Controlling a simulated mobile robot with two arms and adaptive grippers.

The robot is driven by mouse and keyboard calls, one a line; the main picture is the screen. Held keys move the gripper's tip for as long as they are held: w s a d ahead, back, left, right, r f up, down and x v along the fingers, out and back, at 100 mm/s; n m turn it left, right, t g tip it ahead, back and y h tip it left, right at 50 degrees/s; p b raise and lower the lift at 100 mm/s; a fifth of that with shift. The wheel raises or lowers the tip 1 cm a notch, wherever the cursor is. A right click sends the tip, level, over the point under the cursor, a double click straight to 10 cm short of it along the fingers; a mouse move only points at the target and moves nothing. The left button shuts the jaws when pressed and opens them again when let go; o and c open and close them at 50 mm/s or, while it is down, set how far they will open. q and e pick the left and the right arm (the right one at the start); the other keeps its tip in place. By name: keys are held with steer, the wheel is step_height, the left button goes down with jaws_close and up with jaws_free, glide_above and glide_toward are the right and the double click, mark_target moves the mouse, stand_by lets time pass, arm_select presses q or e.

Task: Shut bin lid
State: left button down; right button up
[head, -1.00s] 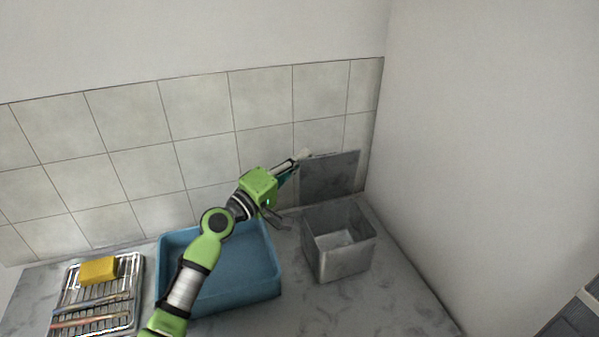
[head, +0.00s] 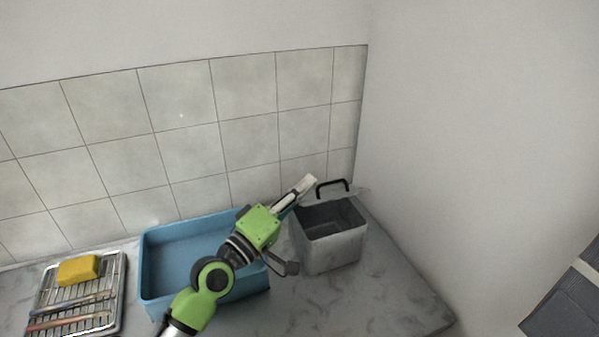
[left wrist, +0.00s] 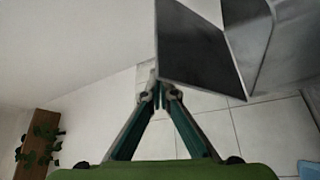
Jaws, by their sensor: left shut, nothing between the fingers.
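The grey metal bin (head: 335,253) stands on the counter near the right wall; its top is still partly uncovered and I see into it. Its lid (head: 338,194) is at the back edge, tilted forward over the bin and seen nearly edge-on, with a black handle (head: 333,184) on top. My left gripper (head: 308,184) is shut and empty, its tips beside the lid's left end. In the left wrist view the shut fingertips (left wrist: 158,82) are at the edge of the dark lid panel (left wrist: 198,45); whether they touch it I cannot tell. My right gripper is not in view.
A blue tub (head: 205,297) sits left of the bin, below my left arm. A wire rack (head: 117,290) at the far left holds a yellow sponge (head: 78,270) and brushes. The tiled wall is close behind; the counter (head: 385,290) right of the bin is clear.

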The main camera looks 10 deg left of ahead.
mark_target(308, 202)
arm_select(q)
steer(key=shift+s+d+f+b, duration=0.3)
steer(key=shift+s+f, duration=0.1)
steer(key=shift+f, duration=0.25)
steer(key=shift+s+d+f+b, duration=0.25)
steer(key=shift+s+f, duration=0.15)
steer(key=shift+f, duration=0.2)
steer(key=shift+s+d+f+b, duration=0.2)
steer(key=shift+s+f+b, duration=0.1)
steer(key=shift+f, duration=0.3)
steer(key=shift+s+d+f+b, duration=0.2)
steer(key=shift+s+f, duration=0.1)
steer(key=shift+f, duration=0.25)
